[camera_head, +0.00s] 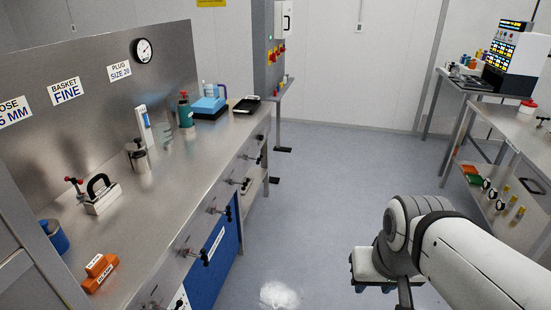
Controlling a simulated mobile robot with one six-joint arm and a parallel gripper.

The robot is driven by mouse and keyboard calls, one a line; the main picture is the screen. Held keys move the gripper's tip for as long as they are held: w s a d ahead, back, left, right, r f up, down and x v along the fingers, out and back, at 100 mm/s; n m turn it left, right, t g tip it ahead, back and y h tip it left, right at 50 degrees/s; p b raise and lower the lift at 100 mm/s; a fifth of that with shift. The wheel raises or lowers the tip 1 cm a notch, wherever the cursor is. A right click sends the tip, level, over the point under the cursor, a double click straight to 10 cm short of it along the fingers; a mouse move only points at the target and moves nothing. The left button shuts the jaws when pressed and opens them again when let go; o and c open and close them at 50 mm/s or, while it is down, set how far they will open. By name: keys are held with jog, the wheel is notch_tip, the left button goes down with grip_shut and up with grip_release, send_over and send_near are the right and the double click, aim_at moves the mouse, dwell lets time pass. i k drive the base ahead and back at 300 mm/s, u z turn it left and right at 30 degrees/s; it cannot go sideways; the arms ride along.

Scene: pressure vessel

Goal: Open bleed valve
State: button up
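No part is clearly marked as the bleed valve. Several small valves with dark handles stick out along the bench's front edge, one of them near the middle (222,211) and one lower (195,254). A small fitting with a red-tipped handle (74,184) stands on the left of the bench, beside a metal block with a black handle (102,195). A small steel vessel (138,157) stands further back. My gripper (372,288) hangs over the floor at the lower right, apart from the bench. My arm partly hides it and its finger opening is unclear.
The steel bench (180,180) runs along the left, with a round gauge (144,50) on its back panel. Orange blocks (98,270) and a blue cup (54,236) lie near its front. Another bench (515,118) stands at right. The floor between (320,190) is clear.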

aim_at(245, 184)
jog(key=z, duration=0.4)
jog(key=i, duration=2)
jog(key=u, duration=0.7)
jog(key=k, duration=0.7)
jog(key=u, duration=0.2)
jog(key=i, duration=0.75)
jog(key=z, duration=0.1)
